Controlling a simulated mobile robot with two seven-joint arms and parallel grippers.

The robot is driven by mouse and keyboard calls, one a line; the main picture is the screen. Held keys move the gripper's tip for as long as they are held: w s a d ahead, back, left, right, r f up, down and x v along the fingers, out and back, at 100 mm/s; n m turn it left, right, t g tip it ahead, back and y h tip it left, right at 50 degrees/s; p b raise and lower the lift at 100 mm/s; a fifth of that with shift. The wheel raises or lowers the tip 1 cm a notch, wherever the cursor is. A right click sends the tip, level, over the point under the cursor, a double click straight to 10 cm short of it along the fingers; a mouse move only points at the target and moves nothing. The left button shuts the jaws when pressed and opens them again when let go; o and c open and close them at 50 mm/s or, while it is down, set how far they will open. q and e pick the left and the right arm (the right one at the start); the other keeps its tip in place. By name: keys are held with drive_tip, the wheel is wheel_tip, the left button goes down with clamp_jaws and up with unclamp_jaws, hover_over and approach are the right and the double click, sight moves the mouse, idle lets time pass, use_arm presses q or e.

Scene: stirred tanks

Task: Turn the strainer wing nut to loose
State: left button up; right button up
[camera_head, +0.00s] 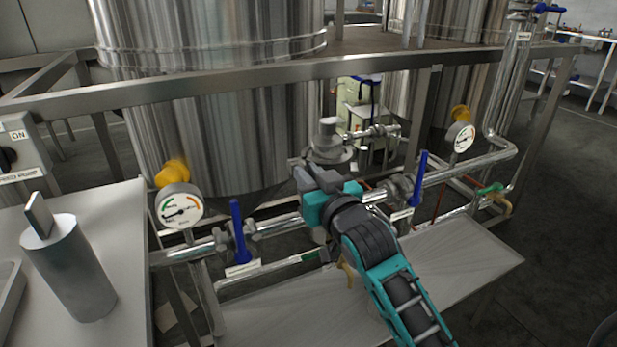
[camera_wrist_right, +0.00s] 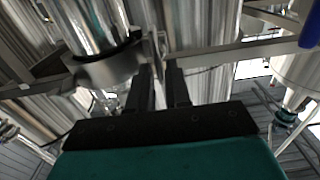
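The strainer (camera_head: 328,140) is a grey metal body with a wide round collar and a smaller cap, standing in the pipework at the middle of the head view. In the right wrist view its shiny round body and collar (camera_wrist_right: 105,68) are close at the upper left. A thin upright metal piece (camera_wrist_right: 155,45), perhaps the wing nut's wing, shows just beyond the fingertips. My right gripper (camera_head: 308,173), teal and black, is at the strainer's lower left side. Its two dark fingers (camera_wrist_right: 160,75) stand apart with a gap between them. Contact cannot be told. My left gripper is out of view.
Blue-handled valves (camera_head: 238,232) (camera_head: 418,178) stand on the pipe either side of my right arm. A pressure gauge (camera_head: 180,206) is at left. A steel frame rail (camera_head: 260,75) crosses above. A grey cylinder (camera_head: 70,268) stands on the left table.

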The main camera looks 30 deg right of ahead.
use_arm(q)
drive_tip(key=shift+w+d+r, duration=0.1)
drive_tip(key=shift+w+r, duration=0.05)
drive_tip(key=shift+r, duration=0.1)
use_arm(e)
drive_tip(key=shift+w, duration=0.15)
clamp_jaws()
